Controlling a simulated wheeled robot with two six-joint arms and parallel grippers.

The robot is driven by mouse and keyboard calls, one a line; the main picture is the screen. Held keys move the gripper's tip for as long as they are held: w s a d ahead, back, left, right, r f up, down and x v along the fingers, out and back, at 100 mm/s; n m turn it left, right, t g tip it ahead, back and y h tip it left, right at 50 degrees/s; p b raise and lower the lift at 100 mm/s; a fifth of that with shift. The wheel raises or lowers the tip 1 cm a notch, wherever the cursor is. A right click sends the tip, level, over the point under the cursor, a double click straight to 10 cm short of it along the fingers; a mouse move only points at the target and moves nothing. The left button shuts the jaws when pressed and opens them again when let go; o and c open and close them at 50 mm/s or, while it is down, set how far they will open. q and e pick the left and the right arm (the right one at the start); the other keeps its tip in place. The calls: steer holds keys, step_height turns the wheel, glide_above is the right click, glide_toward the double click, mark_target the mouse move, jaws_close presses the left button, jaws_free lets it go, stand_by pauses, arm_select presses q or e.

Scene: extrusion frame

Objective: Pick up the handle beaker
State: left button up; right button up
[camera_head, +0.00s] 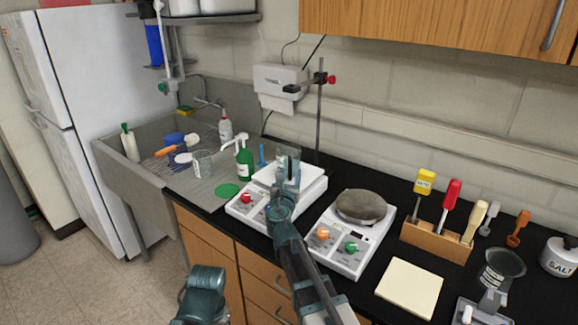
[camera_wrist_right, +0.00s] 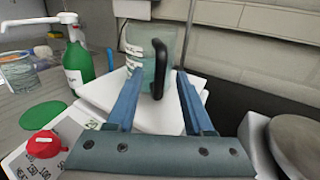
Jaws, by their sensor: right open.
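The handle beaker (camera_head: 289,156) is a clear glass vessel on the white top of the left hot plate (camera_head: 310,187). In the right wrist view the beaker (camera_wrist_right: 136,50) stands upright, with its black handle (camera_wrist_right: 160,68) towards me. My right gripper (camera_wrist_right: 159,80) is open. Its two blue fingers appear on either side of the handle, with gaps to both; I cannot tell how far they reach in depth. In the head view my right gripper (camera_head: 286,188) is in front of the beaker and hides its lower part. Only a teal part of my left arm shows at the bottom.
A green pump bottle (camera_head: 244,163) and a green disc (camera_head: 227,190) are left of the hot plate. Another hot plate (camera_head: 345,245) with a grey rounded mantle (camera_head: 361,206) is close on the right. A stand rod (camera_head: 319,120) rises behind.

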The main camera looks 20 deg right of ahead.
steer(key=shift+x, duration=0.8)
steer(key=shift+s, duration=0.1)
steer(key=shift+c, duration=0.2)
jaws_close()
arm_select(q)
steer(key=shift+r, duration=0.3)
arm_select(e)
steer(key=shift+r, duration=0.3)
